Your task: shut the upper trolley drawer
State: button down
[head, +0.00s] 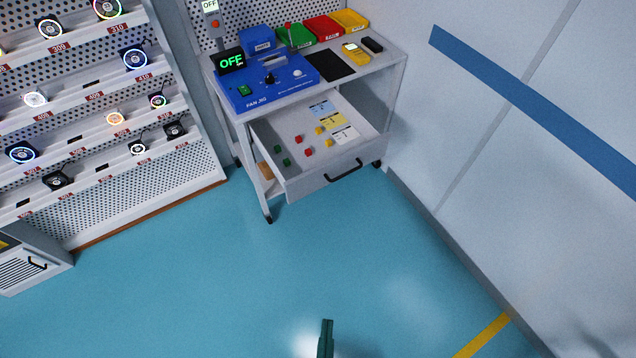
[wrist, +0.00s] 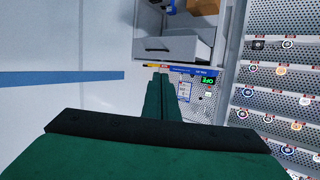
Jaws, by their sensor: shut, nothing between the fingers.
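The trolley (head: 391,84) stands at the back of the head view, against the right wall. Its upper drawer (head: 294,189) is pulled well out, with a black bar handle (head: 345,170) on its pale front. Inside lie several small red, green and yellow pieces and some cards. My gripper (head: 327,322) is at the bottom of the head view, over bare floor and well short of the drawer. In the wrist view, my gripper (wrist: 160,77) has its dark green fingers together and empty.
The trolley top holds a blue fan jig (head: 270,88), coloured bins (head: 323,28) and a black mat (head: 323,65). A fan rack (head: 100,110) stands at left and a low cabinet (head: 38,268) at lower left. The blue floor (head: 270,260) before the drawer is clear.

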jog(key=w+d+f+m+g, duration=0.2)
jog(key=w+d+f+m, duration=0.25)
jog(key=w+f, duration=0.5)
jog(key=m+g+y, duration=0.1)
jog(key=m+y, duration=0.5)
jog(key=y, duration=0.3)
send_near(312, 184)
jog(key=shift+n, duration=0.25)
jog(key=x, duration=0.5)
jog(key=shift+f, duration=0.2)
jog(key=shift+w+a, duration=0.25)
jog(key=shift+w, duration=0.15)
jog(key=shift+w+a, duration=0.1)
jog(key=shift+w, duration=0.1)
